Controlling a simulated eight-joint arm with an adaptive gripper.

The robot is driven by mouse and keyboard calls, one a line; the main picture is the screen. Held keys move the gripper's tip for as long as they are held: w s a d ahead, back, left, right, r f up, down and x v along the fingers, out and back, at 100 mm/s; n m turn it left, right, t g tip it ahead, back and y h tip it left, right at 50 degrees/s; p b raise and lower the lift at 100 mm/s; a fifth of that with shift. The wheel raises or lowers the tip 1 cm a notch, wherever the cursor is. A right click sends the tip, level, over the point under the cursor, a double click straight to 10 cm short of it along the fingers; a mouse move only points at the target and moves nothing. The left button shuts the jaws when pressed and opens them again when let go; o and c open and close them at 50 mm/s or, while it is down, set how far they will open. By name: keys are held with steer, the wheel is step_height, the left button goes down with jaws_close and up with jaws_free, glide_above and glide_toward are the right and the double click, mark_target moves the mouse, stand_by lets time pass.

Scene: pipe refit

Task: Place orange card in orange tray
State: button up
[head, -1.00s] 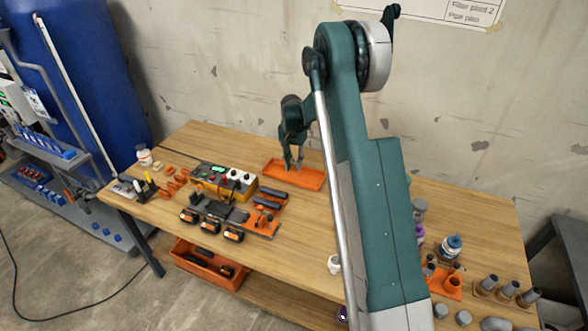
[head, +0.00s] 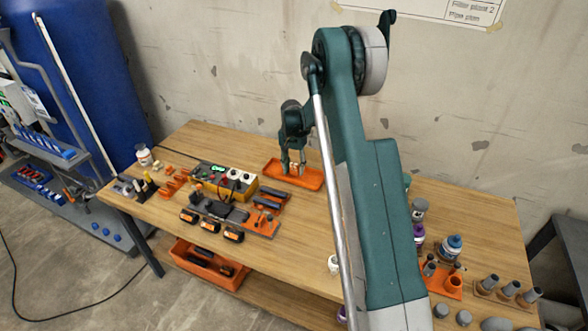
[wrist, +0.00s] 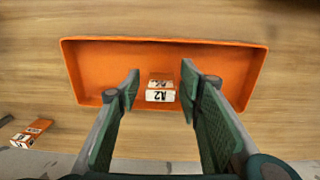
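The orange tray (head: 312,180) lies on the workbench near the wall; it also fills the middle of the wrist view (wrist: 110,62). A small orange card (wrist: 160,93) with a white front edge marked "A2" sits inside the tray, near its lower wall in the wrist view. My gripper (head: 293,172) is over the tray. In the wrist view my gripper (wrist: 160,82) is open, with one finger on each side of the card and a visible gap to both. A similar orange and white card (wrist: 32,132) lies on the wood outside the tray, at lower left.
A yellow control box (head: 238,188) with knobs stands left of the tray. Dark tools and battery packs (head: 233,234) lie in front of it. Bottles (head: 450,246) and grey pipe pieces (head: 490,284) are at the right. Bare wood (head: 285,262) shows at the bench's front middle.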

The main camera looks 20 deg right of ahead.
mark_target(293, 164)
steer(key=shift+r, duration=0.1)
step_height(293, 164, up, 12)
steer(key=p, duration=0.1)
steer(key=shift+w+a, duration=0.15)
stand_by(0.5)
stand_by(0.5)
steer(key=shift+r, duration=0.2)
